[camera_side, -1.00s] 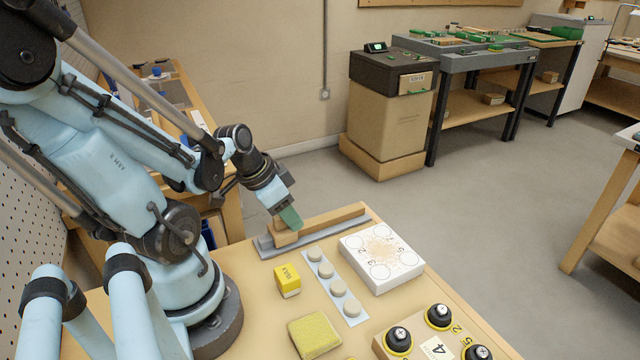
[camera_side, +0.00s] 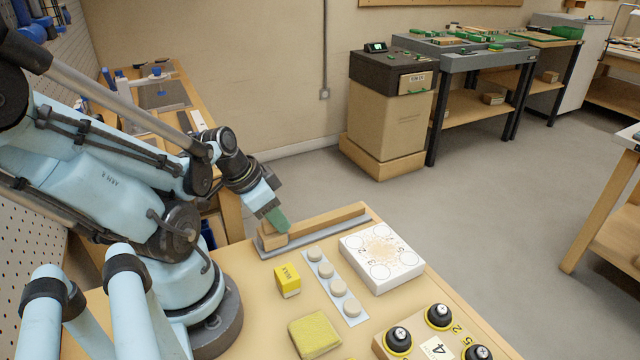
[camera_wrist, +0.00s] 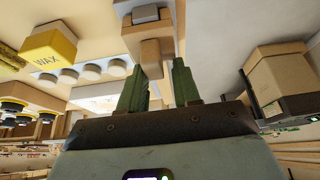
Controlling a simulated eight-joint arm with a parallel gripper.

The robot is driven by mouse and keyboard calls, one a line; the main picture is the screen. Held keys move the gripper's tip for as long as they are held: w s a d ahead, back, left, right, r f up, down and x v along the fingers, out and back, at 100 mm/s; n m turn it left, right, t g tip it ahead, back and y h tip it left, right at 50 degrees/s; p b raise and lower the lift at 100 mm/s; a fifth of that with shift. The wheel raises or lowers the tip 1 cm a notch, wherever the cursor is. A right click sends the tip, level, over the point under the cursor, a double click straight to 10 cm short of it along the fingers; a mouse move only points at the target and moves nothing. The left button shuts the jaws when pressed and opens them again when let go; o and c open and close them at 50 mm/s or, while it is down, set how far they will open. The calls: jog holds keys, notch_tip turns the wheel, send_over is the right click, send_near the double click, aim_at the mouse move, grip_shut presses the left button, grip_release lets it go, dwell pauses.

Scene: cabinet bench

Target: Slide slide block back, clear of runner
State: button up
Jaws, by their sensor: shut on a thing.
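The slide block (camera_side: 272,239) is a small wooden block at the left end of the runner (camera_side: 327,220), a long wooden bar on a grey base strip. My gripper (camera_side: 277,219), with green fingers, is down on the block from above and shut on it. In the wrist view the green fingers (camera_wrist: 159,88) stand on either side of wood. The block (camera_wrist: 147,36) shows there above the fingertips, near a grey piece at the top edge. The side view does not make clear whether block and runner touch.
A white numbered plate (camera_side: 381,257), a strip of round pale buttons (camera_side: 326,270), a yellow wax box (camera_side: 287,281) and a yellow sponge-like pad (camera_side: 315,335) lie nearby on the bench. A block with black knobs (camera_side: 438,345) is at the front. Floor lies beyond the bench edge.

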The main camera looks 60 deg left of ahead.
jog(key=o, duration=0.6)
jog(key=shift+s+d+f+g, duration=0.3)
jog(key=shift+s+f, duration=0.15)
jog(key=shift+s, duration=0.25)
jog(key=shift+r, duration=0.1)
jog(key=shift+w+a+r, duration=0.1)
jog(key=shift+r, duration=2.65)
jog(key=shift+w+a+r, duration=0.1)
jog(key=shift+r, duration=2.65)
jog(key=shift+w+d, duration=0.1)
jog(key=w+d+t, duration=0.1)
jog(key=w+d, duration=0.2)
jog(key=w+d+t, duration=0.1)
jog(key=w+d, duration=0.6)
jog(key=d, duration=0.1)
jog(key=shift+w+f+t, duration=0.3)
jog(key=shift+f+t, duration=0.05)
jog(key=shift+t, duration=0.05)
